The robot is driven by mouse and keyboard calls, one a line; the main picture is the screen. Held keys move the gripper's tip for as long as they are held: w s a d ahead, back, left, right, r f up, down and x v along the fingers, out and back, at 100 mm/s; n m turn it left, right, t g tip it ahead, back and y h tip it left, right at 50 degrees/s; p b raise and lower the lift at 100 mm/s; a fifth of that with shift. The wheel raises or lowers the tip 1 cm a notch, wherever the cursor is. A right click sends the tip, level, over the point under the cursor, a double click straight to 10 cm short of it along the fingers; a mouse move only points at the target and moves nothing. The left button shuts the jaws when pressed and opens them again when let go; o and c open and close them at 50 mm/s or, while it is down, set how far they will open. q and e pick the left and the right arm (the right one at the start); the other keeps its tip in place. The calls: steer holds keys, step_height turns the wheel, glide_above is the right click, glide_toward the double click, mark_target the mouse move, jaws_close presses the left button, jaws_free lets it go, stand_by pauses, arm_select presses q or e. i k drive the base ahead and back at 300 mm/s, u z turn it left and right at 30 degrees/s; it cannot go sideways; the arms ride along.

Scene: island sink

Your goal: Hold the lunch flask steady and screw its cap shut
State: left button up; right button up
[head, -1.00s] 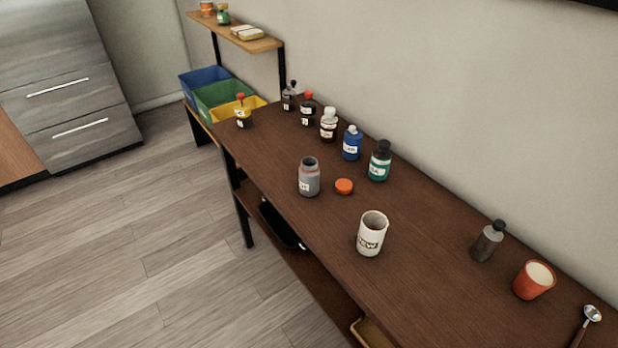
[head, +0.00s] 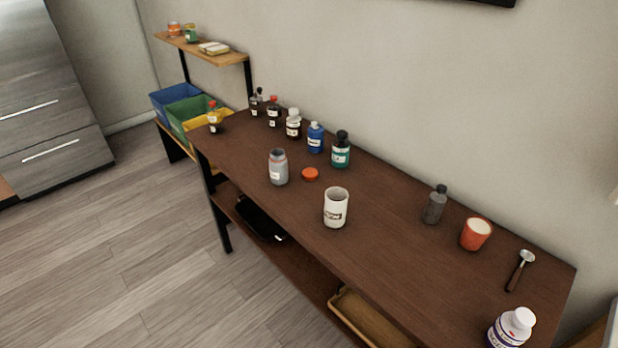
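The lunch flask appears to be the grey open-topped jar (head: 279,170) with a pale label and a reddish rim, standing upright on the brown table in the head view. An orange cap (head: 310,174) lies flat on the table just right of it, apart from it. Neither of my grippers shows in the head view.
A white labelled cup (head: 336,208) stands in front of the cap. Several bottles, including a teal one (head: 341,152), line the back edge. A dark grey bottle (head: 434,206), orange cup (head: 475,234), scoop (head: 520,270) and white bottle (head: 512,329) are at right. The table's (head: 400,265) front middle is bare.

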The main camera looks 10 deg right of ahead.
mark_target(277, 160)
steer(key=u, duration=1.2)
steer(key=i, duration=3.2)
steer(key=z, duration=3.25)
